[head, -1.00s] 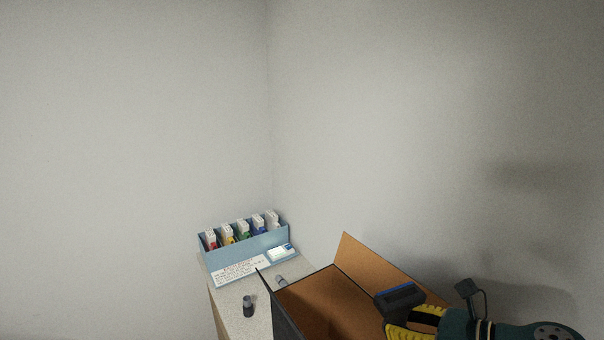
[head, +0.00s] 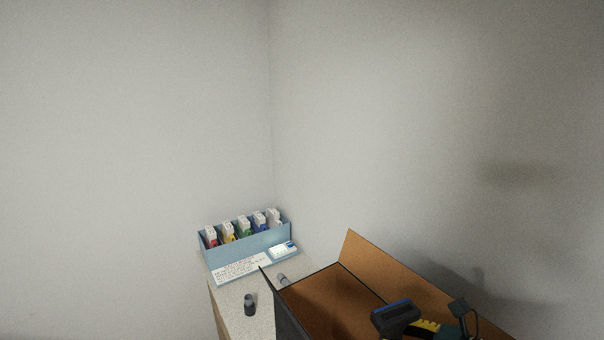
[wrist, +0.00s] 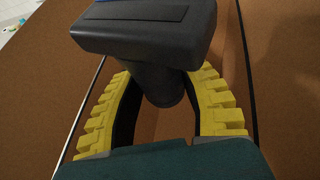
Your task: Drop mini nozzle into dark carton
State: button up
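The mini nozzle (head: 396,318) is dark grey with a wide flat head and a blue strip. In the wrist view the nozzle (wrist: 145,28) has its round neck between the yellow ribbed fingers of my gripper (wrist: 165,85), which close around it from both sides. My gripper also shows in the head view (head: 425,328), partly hidden by the nozzle. The dark carton (head: 330,298) is open, black outside and brown inside. The nozzle is over the carton's opening, and brown cardboard fills the wrist view behind it. The carton's floor is mostly out of view.
A light worktop (head: 232,302) lies left of the carton. On it are a small dark cylinder (head: 249,305), a grey piece (head: 283,280) by the carton's flap, a white card (head: 240,268) and a blue holder (head: 248,246) with several coloured packs. Walls close in behind.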

jog(key=o, duration=0.4)
jog(key=v, duration=1.2)
jog(key=shift+r, duration=0.1)
